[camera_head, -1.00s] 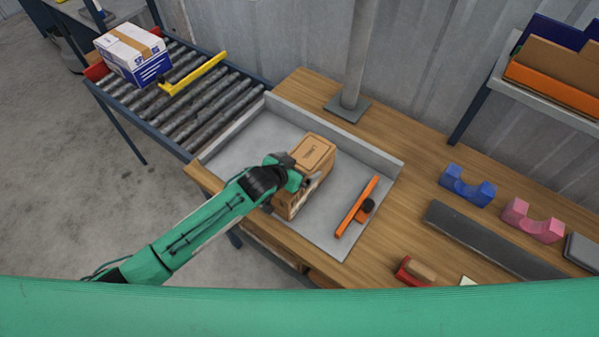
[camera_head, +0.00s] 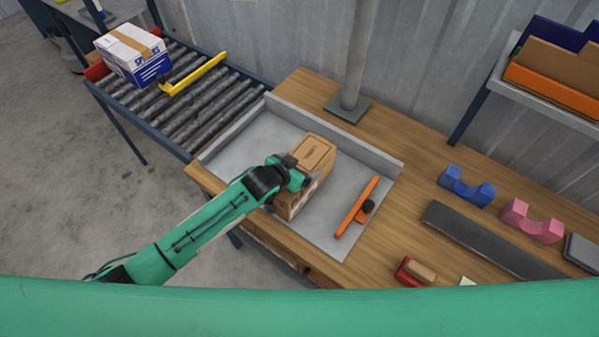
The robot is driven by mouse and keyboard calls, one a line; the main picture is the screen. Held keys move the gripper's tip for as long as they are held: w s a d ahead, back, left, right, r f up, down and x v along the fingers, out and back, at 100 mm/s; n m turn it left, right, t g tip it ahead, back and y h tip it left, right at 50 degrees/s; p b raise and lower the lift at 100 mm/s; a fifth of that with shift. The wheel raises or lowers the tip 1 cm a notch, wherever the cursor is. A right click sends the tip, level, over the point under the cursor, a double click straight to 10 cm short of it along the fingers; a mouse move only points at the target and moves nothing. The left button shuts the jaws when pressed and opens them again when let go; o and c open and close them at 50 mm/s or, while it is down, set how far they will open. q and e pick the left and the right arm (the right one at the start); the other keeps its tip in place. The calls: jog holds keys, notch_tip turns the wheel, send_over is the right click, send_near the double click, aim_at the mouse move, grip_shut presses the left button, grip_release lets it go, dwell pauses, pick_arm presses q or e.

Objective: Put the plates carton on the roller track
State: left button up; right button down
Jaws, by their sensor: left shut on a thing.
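A brown carton (camera_head: 315,153) with dark print on its top sits in the grey metal tray (camera_head: 240,150) on the wooden bench. I take it for the plates carton. My left gripper (camera_head: 298,180) is shut on the carton at its near left side; the wrist hides part of that side. I cannot tell whether the carton touches the tray floor. The roller track (camera_head: 212,110) stands at the upper left, beside the bench, with bare rollers at its near end. My right gripper is not in view.
A white and blue carton (camera_head: 130,52) lies at the track's far end, near a yellow bar (camera_head: 195,75). An orange bar tool (camera_head: 357,208) lies in the tray. A grey post (camera_head: 355,60) rises behind it. Blue (camera_head: 467,187) and pink (camera_head: 531,221) cradles stand at right.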

pick_arm(q)
jog(key=shift+r, duration=0.25)
notch_tip(320, 180, up, 19)
jog(key=b, duration=0.4)
jog(key=s+a+f+n+t+y, duration=0.1)
jog(key=s+a+n+y, duration=0.2)
jog(key=a, duration=0.7)
jog(key=s+a+f+n+t+y, duration=0.1)
jog(key=a+n+y, duration=0.25)
jog(key=a, duration=0.75)
jog(key=s+f, duration=0.3)
jog(key=s, duration=0.6)
jog(key=shift+s+f+n, duration=0.15)
jog(key=shift+s+n, duration=0.2)
